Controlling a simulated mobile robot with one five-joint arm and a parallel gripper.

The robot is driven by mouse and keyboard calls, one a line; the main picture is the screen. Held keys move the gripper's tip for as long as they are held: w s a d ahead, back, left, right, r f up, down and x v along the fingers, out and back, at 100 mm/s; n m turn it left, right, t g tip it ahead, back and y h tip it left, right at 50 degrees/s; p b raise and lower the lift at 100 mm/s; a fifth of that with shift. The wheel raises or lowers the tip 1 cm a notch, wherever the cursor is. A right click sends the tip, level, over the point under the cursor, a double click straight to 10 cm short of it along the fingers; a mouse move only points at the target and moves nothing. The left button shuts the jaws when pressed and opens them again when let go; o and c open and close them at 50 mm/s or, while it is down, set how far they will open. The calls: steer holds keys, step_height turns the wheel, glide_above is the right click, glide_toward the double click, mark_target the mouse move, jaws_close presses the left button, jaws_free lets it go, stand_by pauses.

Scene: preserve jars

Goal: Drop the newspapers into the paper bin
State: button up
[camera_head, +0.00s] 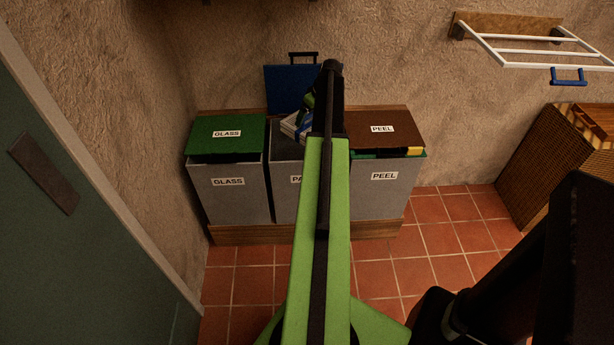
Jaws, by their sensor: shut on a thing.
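The newspapers (290,126) show as a pale, printed bundle just left of the end of my arm, at the mouth of the middle bin. My gripper (307,115) is shut on them; its fingertips are mostly hidden behind my arm. The paper bin (285,193) is the grey middle bin, with a label of which only "PA" shows. Its blue lid (289,88) stands open against the wall. My green arm covers much of the bin's front and right part. I cannot tell how far the newspapers are inside the rim.
The glass bin (230,193) with a shut green lid is on the left. The peel bin (385,190) with a brown lid is on the right; something yellow and green shows under its lid. A white rack (530,52) and a wicker basket (540,155) are at right.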

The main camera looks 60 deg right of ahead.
mark_target(309, 125)
step_height(309, 125, down, 3)
steer(key=shift+f+b, duration=0.2)
steer(key=shift+b, duration=0.9)
steer(key=shift+r, duration=0.1)
steer(key=shift+w, duration=0.1)
steer(key=o, duration=1.8)
steer(key=p+v, duration=1.6)
steer(key=v, duration=0.1)
steer(key=shift+r, duration=0.2)
